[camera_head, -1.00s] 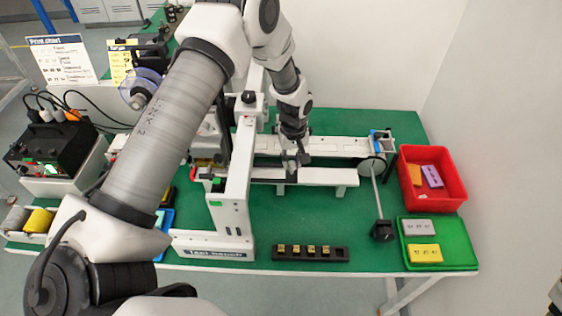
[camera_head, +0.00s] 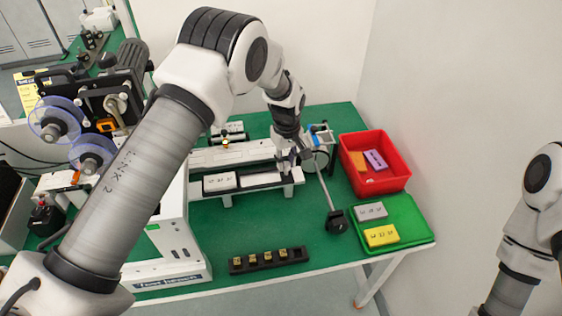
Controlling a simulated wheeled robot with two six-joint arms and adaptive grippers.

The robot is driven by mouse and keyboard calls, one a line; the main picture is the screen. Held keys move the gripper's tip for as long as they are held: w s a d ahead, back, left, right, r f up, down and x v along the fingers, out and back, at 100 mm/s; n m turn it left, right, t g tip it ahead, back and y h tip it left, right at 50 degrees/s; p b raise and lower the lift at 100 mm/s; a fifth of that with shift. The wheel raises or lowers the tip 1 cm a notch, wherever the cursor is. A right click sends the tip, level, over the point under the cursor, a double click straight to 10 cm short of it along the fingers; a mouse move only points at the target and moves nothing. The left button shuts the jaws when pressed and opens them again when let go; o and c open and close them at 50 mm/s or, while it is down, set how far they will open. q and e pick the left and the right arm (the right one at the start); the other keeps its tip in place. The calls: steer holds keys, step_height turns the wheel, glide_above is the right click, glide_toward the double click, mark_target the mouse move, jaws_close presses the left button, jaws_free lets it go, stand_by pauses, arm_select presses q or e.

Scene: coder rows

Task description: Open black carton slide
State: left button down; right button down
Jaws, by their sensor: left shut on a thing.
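The black carton slide (camera_head: 262,180) shows as a dark strip along the low white rail (camera_head: 244,192). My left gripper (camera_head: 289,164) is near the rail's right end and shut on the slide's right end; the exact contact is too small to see.
A red bin (camera_head: 388,184) and a green tray (camera_head: 424,226) with grey and yellow blocks stand to the right. A black rack (camera_head: 268,260) of small brass-coloured pieces lies in front. A thin rod with a black end (camera_head: 338,222) stands close right of the rail. Green table is free between.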

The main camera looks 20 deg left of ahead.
arm_select(q)
steer(key=c, duration=1.1)
jaws_free()
steer(key=shift+o, duration=0.8)
steer(key=shift+w+a+f, duration=0.1)
step_height(320, 180, up, 12)
